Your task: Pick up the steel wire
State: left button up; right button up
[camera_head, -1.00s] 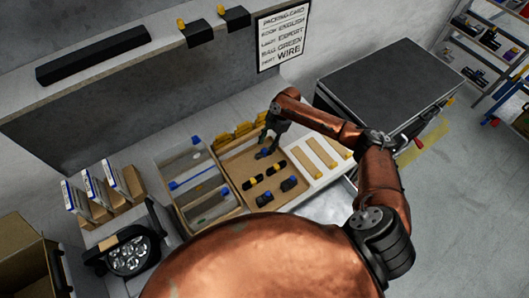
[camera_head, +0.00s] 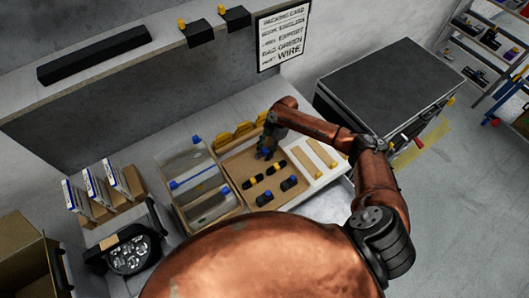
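My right gripper (camera_head: 268,148) points down at the back of a shallow brown tray (camera_head: 235,163) on the bench. A small dark piece with a blue part (camera_head: 266,153) is right at its fingertips; whether they touch it is too small to tell. I cannot tell for sure which of these is the steel wire. The finger opening is hidden by the view angle. My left gripper is not in view.
A compartmented box (camera_head: 187,170) with blue-marked bags stands left of the tray. A pale board with wooden strips (camera_head: 312,158) lies right. Yellow pieces (camera_head: 243,128) line the tray's back. A round lamp (camera_head: 130,255) and upright books (camera_head: 97,188) are at left. A card (camera_head: 284,37) hangs above.

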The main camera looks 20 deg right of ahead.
grip_shut()
jog(key=shift+r, duration=0.1)
dwell(0.4)
